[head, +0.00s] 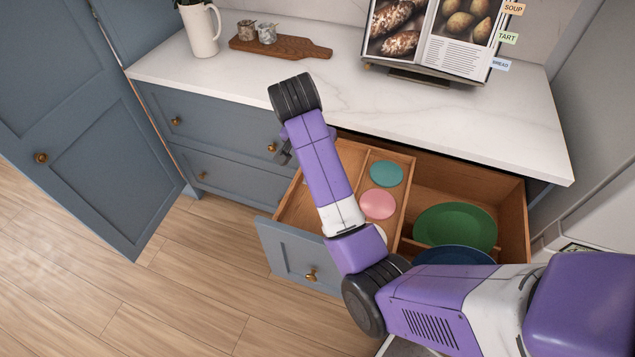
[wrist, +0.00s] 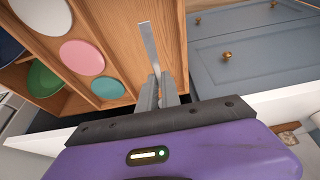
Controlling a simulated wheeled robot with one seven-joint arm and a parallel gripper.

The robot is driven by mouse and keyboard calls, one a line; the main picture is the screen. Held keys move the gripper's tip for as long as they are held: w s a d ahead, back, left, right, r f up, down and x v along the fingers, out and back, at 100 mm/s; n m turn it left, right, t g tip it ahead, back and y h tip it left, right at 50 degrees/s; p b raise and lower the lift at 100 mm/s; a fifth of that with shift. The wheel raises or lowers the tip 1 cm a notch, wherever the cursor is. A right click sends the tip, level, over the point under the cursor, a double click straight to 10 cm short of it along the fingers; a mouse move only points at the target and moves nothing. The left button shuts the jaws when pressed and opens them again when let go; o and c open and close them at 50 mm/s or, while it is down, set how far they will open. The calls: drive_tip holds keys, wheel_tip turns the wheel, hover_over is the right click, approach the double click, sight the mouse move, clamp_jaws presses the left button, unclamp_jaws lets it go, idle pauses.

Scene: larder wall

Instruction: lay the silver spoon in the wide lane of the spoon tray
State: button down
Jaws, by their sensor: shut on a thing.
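My gripper (wrist: 156,86) is shut on a thin flat silver piece, the silver spoon (wrist: 149,45), in the wrist view. It sticks out past the fingertips over bare wood; no bowl shape shows. In the head view, only a grey bit of my gripper (head: 283,157) shows beside my arm, and the spoon is hidden. The open wooden drawer (head: 297,207) has a bare section at left, partly behind my arm. I cannot tell a separate spoon tray or its wide lane from the drawer's wooden sections in either view.
A drawer section holds a teal disc (head: 386,173), a pink disc (head: 378,204) and a white one (wrist: 61,17). Another holds a green plate (head: 455,227) and a dark blue one (head: 453,256). The counter (head: 440,115) above carries a board (head: 290,46), jug and open book (head: 430,35).

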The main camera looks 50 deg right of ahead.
wheel_tip(320, 180, down, 11)
idle(0.4)
drive_tip(key=c, duration=1.6)
unclamp_jaws()
drive_tip(key=shift+o, duration=0.2)
drive_tip(key=v, duration=1.2)
drive_tip(key=shift+r, duration=0.1)
